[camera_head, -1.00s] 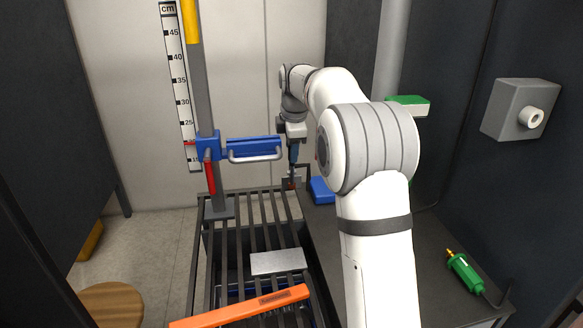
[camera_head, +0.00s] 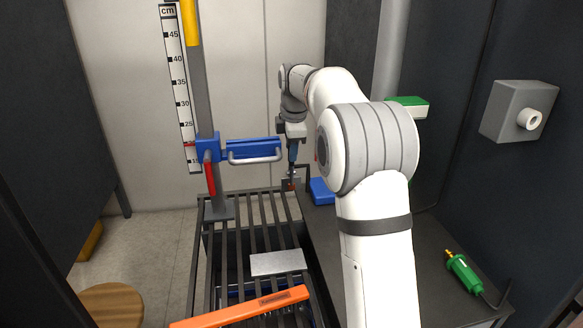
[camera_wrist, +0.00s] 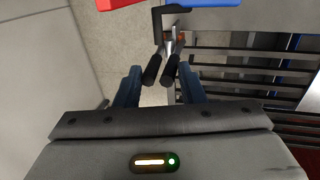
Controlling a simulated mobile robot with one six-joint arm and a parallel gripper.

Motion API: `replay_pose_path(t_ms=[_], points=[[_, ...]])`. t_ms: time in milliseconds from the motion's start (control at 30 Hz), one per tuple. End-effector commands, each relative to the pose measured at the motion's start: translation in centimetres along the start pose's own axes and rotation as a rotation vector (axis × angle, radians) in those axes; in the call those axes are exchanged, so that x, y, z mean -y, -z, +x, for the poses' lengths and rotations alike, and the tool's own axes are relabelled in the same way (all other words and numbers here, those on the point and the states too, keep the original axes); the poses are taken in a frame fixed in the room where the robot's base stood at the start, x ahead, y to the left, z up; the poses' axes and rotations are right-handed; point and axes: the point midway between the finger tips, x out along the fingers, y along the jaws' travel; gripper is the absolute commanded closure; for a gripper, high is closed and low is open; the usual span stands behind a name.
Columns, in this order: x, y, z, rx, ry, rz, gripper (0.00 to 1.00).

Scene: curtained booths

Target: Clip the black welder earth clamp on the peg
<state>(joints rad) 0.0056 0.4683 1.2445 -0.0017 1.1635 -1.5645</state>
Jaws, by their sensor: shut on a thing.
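My gripper (camera_wrist: 161,78) points down at the far end of the slatted bench, its blue fingers on either side of the clamp's handles. It is shut on the earth clamp (camera_wrist: 152,70), which has two black handles and metal jaws with reddish parts. In the head view the clamp (camera_head: 291,181) is small, just below my gripper (camera_head: 293,158). A black bent bar (camera_wrist: 157,28), possibly the peg, stands right by the jaws. I cannot tell whether the jaws are around it or beside it.
The slatted bench (camera_head: 242,232) carries a grey plate (camera_head: 277,263) and an orange bar (camera_head: 240,307). A blue carriage (camera_head: 240,149) on a post stands left of my gripper. A blue box (camera_head: 322,190) lies right of it. A green tool (camera_head: 464,271) lies at right.

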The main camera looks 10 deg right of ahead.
Motion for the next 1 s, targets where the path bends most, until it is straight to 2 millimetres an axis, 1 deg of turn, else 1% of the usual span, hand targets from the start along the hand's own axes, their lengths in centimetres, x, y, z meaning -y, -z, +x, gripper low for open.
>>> replay_pose_path(t_ms=[33,100,1000], points=[[-0.4,0.0,-0.8,0.0,-0.014,0.0,1.0],[-0.6,0.0,-1.2,0.0,-0.015,0.0,1.0],[-1.7,0.1,-5.5,0.0,-0.011,-0.001,1.0]])
